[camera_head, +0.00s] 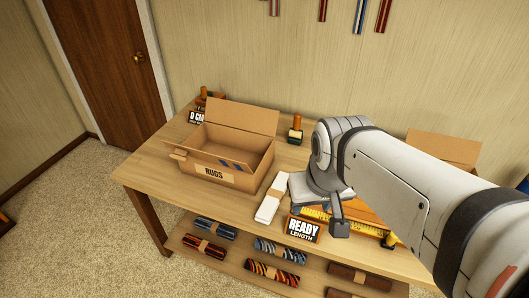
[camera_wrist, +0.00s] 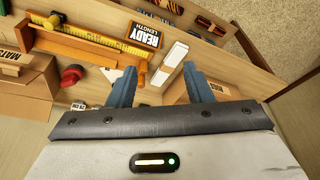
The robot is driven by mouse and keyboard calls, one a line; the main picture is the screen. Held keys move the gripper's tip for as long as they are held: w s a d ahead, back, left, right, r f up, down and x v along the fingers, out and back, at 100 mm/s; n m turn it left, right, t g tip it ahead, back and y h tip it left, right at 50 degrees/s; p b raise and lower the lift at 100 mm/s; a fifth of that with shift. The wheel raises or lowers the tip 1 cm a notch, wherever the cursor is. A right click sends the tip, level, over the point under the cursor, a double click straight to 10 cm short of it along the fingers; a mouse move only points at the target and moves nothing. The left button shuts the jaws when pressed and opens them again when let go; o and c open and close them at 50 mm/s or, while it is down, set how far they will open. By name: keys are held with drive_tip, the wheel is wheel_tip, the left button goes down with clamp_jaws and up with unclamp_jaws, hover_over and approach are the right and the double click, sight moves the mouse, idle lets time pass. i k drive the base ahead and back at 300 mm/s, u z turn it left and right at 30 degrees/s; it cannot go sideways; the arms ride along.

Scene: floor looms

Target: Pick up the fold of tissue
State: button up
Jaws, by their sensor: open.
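The fold of tissue (camera_head: 270,200) is a white, narrow folded strip with a tan band near one end. It lies on the wooden table between the RUGS box and the READY LENGTH sign. It also shows in the wrist view (camera_wrist: 168,64), in the gap between my fingers as seen from the camera. My gripper (camera_wrist: 160,71) is open, with its two blue-grey fingers apart and nothing between them. In the head view my gripper (camera_head: 328,207) hangs to the right of the tissue, apart from it; its exact height above the table is hard to tell.
An open cardboard RUGS box (camera_head: 211,171) stands left of the tissue. The READY LENGTH sign (camera_head: 304,229) and a yellow measuring rule (camera_head: 318,214) lie to the right. A MATS box (camera_wrist: 18,70) stands beyond. Rolled rugs (camera_head: 273,272) lie on the lower shelf.

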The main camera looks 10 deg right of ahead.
sight(274, 194)
drive_tip(key=z, duration=2.9)
drive_tip(key=k, duration=1.3)
drive_tip(key=u, duration=1.85)
drive_tip(key=i, duration=0.95)
